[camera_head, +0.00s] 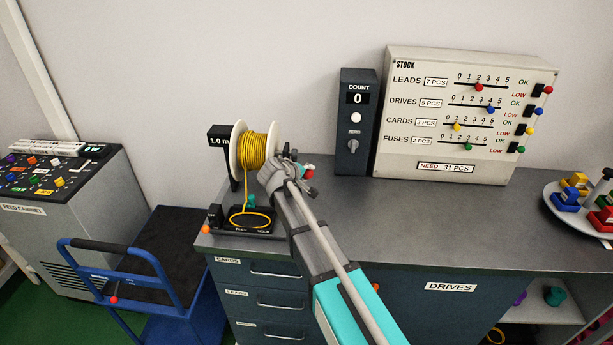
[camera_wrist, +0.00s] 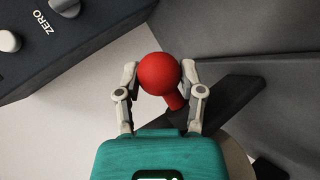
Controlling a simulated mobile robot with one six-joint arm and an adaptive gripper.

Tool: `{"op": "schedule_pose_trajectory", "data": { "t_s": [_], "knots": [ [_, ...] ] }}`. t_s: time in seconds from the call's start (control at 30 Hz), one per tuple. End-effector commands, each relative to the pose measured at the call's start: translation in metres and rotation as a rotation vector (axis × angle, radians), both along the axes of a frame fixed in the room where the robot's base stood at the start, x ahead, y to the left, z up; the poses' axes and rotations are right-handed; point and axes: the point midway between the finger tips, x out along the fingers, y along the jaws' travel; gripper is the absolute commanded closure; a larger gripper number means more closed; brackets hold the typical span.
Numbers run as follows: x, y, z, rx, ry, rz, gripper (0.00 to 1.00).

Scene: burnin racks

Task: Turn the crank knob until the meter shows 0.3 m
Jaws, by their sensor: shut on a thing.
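The crank knob is a red ball on a short red stem (camera_wrist: 158,74) in the wrist view, joined to a dark crank arm (camera_wrist: 228,104). My gripper (camera_wrist: 160,82) is shut on this knob, with one finger on each side of it. In the head view my gripper (camera_head: 302,183) is at the right side of the yellow wire spool (camera_head: 256,147), and a bit of red knob (camera_head: 308,167) shows beside it. The meter (camera_head: 219,140) at the spool's left reads 1.0 m. My arm hides part of the crank.
A black base (camera_head: 222,232) under the spool carries a loop of yellow wire (camera_head: 250,218). The COUNT box (camera_head: 358,140), reading 0, and the STOCK panel (camera_head: 400,165) stand behind. A blue cart (camera_head: 85,243) is at left. The countertop right of my arm (camera_head: 430,225) is clear.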

Motion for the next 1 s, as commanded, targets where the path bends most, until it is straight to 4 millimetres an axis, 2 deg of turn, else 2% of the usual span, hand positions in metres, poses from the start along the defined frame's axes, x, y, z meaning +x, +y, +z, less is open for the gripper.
{"op": "schedule_pose_trajectory", "data": {
  "t_s": [0.2,0.73,1.0],
  "knots": [
    [0.011,0.0,-0.002,-0.002,-0.003,0.002,0.95],
    [0.013,0.0,-0.002,-0.002,-0.002,0.001,0.95],
    [0.028,-0.001,0.001,-0.003,-0.006,0.001,0.95]
  ]
}}
